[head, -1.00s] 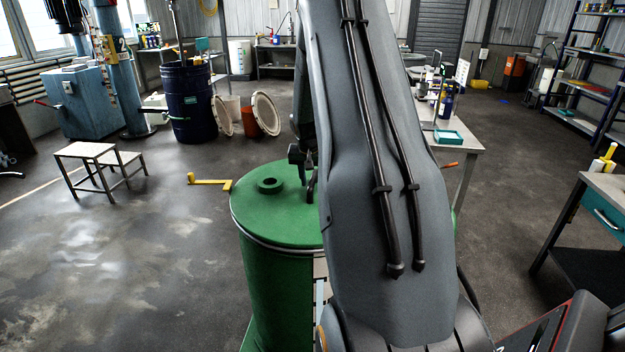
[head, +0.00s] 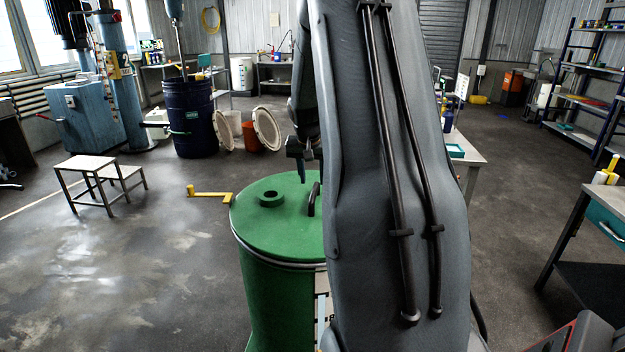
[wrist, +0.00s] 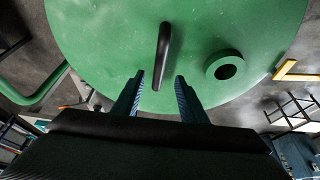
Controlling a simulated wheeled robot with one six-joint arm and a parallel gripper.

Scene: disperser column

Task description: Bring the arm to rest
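My gripper (wrist: 158,95) is open and empty in the wrist view, its two fingers apart above the green drum's lid. The green drum (head: 275,290) stands upright in front of me with its lid on. A dark bar handle (wrist: 162,55) rises from the lid; it lies beyond the fingertips in the wrist view, with no visible contact. A round green bung ring (wrist: 224,68) sits on the lid to its right. In the head view my arm covers the drum's right side, and my gripper (head: 306,170) shows only in part above the lid.
A yellow crank-shaped bar (head: 210,194) is behind the drum. A step stool (head: 90,165) stands at the left, and a blue drum (head: 190,120) with pale lids (head: 266,128) behind. A workbench (head: 570,240) is at the right. The floor at front left is clear.

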